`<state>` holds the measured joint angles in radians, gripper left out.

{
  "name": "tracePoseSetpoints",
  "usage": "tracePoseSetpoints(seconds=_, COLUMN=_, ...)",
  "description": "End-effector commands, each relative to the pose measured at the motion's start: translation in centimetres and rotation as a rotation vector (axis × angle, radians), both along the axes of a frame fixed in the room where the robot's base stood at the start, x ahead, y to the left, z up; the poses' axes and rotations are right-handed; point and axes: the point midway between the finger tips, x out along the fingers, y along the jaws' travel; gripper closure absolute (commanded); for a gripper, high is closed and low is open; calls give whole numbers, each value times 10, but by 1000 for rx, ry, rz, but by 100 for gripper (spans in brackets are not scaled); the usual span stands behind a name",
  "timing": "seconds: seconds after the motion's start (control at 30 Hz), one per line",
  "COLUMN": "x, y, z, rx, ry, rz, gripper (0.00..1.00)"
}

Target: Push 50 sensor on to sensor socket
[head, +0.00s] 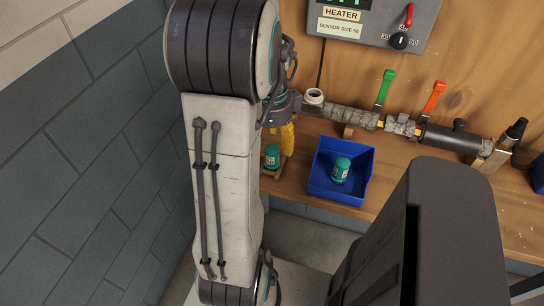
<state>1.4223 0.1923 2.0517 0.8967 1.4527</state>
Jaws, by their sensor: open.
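A teal sensor (272,156) with a small pale label stands upright on a small wooden stand (273,172) at the left of the bench. A second teal sensor (341,170) sits in the blue tray (323,181). I cannot read the size on either label. A white round fitting (314,96), which looks like the sensor socket, is at the left end of the pipe. My gripper (287,140) has yellow fingers, points down and is open. It is just above and right of the left sensor, partly hidden behind my arm; I see nothing in it.
The grey heater box (372,15) on the wooden back wall reads "SENSOR SIZE 50", with a red lever. The pipe (355,117) carries a green valve handle (386,88) and an orange one (433,97). Bare bench lies right of the tray. A brick wall is at left.

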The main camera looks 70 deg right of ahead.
Motion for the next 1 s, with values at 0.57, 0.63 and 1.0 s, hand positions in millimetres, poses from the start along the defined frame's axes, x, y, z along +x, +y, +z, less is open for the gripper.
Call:
tracePoseSetpoints(seconds=0.57, x=0, y=-3, z=-44, rx=2, ry=1, rz=1, gripper=38)
tracePoseSetpoints(seconds=0.63, x=0, y=-3, z=-44, rx=1, ry=0, rz=2, gripper=38)
tracePoseSetpoints(seconds=1.0, x=0, y=-3, z=-44, rx=1, ry=0, rz=2, gripper=61)
